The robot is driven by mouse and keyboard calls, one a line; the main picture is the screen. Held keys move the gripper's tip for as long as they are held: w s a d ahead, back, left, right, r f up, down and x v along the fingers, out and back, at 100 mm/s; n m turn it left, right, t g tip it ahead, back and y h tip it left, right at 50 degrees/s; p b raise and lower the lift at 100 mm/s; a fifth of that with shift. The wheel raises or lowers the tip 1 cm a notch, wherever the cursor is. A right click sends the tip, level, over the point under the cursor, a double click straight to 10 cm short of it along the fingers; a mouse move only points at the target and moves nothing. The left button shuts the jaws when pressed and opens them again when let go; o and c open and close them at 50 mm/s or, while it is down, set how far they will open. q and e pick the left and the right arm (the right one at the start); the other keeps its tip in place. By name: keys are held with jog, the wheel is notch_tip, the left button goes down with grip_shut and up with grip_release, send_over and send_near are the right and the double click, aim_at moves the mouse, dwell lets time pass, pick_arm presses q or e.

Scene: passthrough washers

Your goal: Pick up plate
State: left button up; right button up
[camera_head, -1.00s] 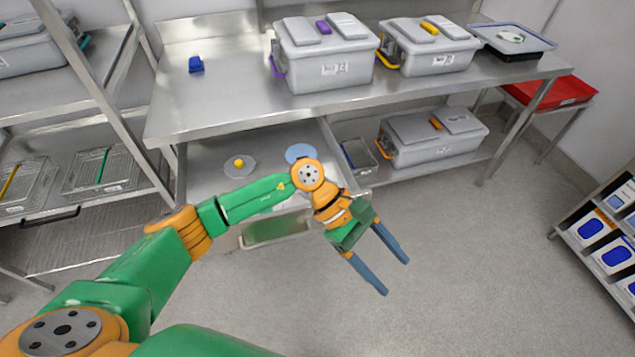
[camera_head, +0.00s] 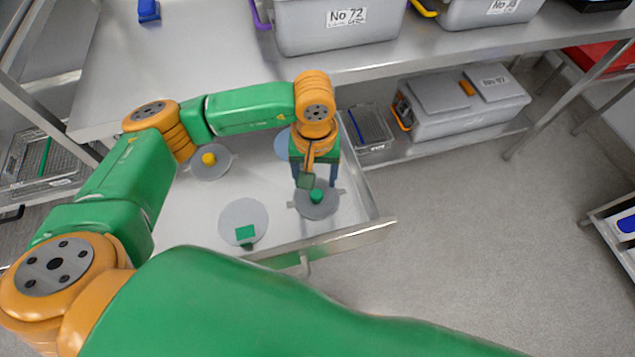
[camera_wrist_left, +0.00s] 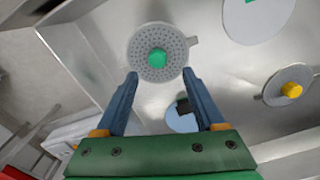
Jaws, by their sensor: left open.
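An open metal drawer (camera_head: 375,215) holds several round plates. A grey perforated plate with a green knob (camera_head: 316,205) lies at its right. A grey plate with a yellow knob (camera_head: 212,163) lies at the left, a larger plain grey plate with a green square (camera_head: 240,215) at the front, and a light blue disc (camera_head: 281,146) further back, partly hidden by my arm. My left gripper (camera_head: 315,182) points down over the green-knobbed plate, open and empty. In the left wrist view that plate (camera_wrist_left: 168,72) lies just beyond the open fingertips, its knob between their lines.
The steel table (camera_head: 210,65) above the drawer carries grey lidded bins (camera_head: 345,30) and a small blue object (camera_head: 148,10). A wire basket (camera_head: 370,128) and another bin (camera_head: 440,120) stand on the lower shelf.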

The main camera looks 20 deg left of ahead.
aim_at(317, 196)
pick_arm(q)
jog(key=f, duration=0.1)
jog(key=s+f, duration=0.1)
jog(key=f+p, duration=0.1)
jog(key=f, duration=0.1)
jog(key=shift+s+d+f, duration=0.1)
jog(key=shift+s+d, duration=0.15)
jog(key=shift+d, duration=0.1)
jog(key=shift+w+f, duration=0.3)
jog(key=shift+f, duration=0.15)
jog(key=shift+r, duration=0.1)
grip_shut()
